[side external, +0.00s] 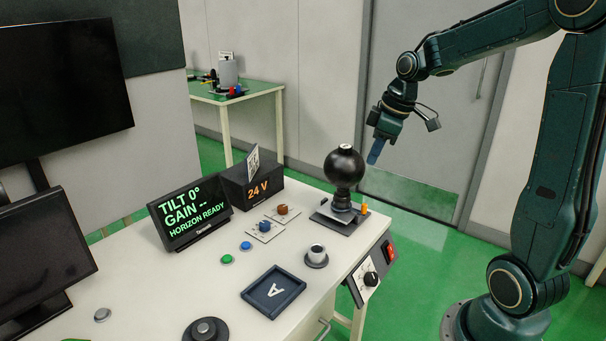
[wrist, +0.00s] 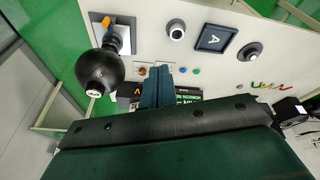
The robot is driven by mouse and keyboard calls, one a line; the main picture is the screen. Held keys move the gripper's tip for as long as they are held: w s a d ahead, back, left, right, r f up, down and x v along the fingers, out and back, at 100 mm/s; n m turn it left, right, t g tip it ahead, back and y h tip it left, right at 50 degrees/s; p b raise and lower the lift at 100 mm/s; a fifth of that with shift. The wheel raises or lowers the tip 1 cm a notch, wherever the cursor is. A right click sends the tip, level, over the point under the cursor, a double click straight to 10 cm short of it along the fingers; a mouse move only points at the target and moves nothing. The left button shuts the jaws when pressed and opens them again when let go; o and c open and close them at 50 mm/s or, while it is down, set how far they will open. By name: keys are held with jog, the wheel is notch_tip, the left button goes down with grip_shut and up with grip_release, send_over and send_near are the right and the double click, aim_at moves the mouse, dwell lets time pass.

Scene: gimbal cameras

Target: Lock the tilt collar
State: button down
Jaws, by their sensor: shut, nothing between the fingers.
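A black ball camera (side external: 344,167) stands upright on a grey collar and a dark base plate (side external: 328,221) at the table's right back. An orange tab (side external: 364,209) sticks up beside the collar; it also shows in the wrist view (wrist: 106,22). I cannot tell whether this tab belongs to the tilt collar. My gripper (side external: 375,156) is shut and empty, in the air right of the ball and apart from it. In the wrist view its blue fingers (wrist: 157,74) are together, with the ball (wrist: 100,71) to their left. The display (side external: 188,212) reads "TILT 0°, GAIN --, HORIZON READY".
A 24 V box (side external: 252,186) stands beside the display. Small orange and blue knobs, green and blue buttons (side external: 227,259), a round grey socket (side external: 316,257) and a tray marked A (side external: 272,291) lie on the table. A red switch (side external: 390,252) is on the right edge. Air around my gripper is clear.

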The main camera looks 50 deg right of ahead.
jog(key=s+d+f+n+y, duration=0.1)
jog(key=d+f, duration=0.6)
jog(key=d, duration=0.3)
jog(key=d+f+n, duration=0.1)
jog(key=d+f, duration=0.6)
jog(key=d, duration=0.3)
jog(key=shift+s+n+y, duration=0.3)
jog(key=shift+s+y, duration=0.05)
jog(key=shift+y, duration=0.05)
jog(key=shift+a+f, duration=0.1)
jog(key=x, duration=1)
jog(key=shift+w+a+f, duration=0.1)
jog(key=shift+w, duration=0.05)
jog(key=shift+w+a+r, duration=0.2)
jog(key=shift+w+a, duration=0.4)
jog(key=shift+w, duration=0.3)
jog(key=shift+w+a, duration=0.45)
jog(key=shift+w, duration=0.25)
jog(key=shift+a, duration=0.15)
jog(key=shift+a+m, duration=0.2)
jog(key=shift+m, duration=0.2)
